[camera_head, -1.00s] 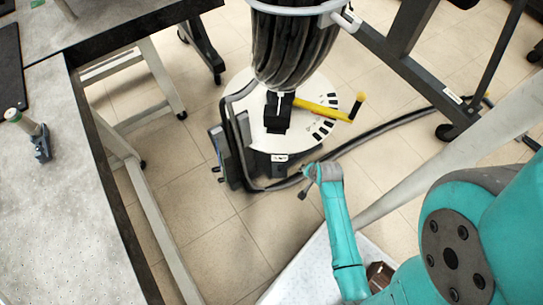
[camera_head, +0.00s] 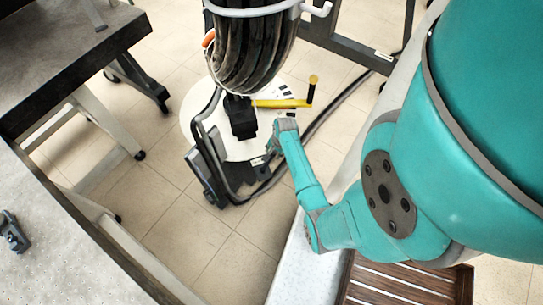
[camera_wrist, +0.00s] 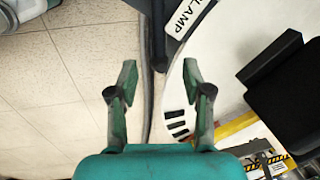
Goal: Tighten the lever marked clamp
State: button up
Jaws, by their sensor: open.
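No contact shows. In the head view my gripper (camera_head: 278,140) is at the near right rim of the white plate (camera_head: 192,112); its fingertips are hard to make out.
A yellow lever (camera_head: 283,103) with a black grip lies above the plate beside a black block (camera_head: 241,118). Thick dark coils (camera_head: 250,55) hang over it. A black hose curves to the right. Grey tables (camera_head: 60,80) stand left; a brown slatted surface (camera_head: 400,280) is below my arm.

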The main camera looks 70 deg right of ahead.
aim_at(272, 156)
jog(key=shift+w+d+f, duration=0.1)
jog(key=shift+w+f, duration=0.15)
jog(key=shift+f, duration=1)
jog(key=shift+w+f, duration=0.2)
jog(key=shift+f, duration=1)
grip_shut()
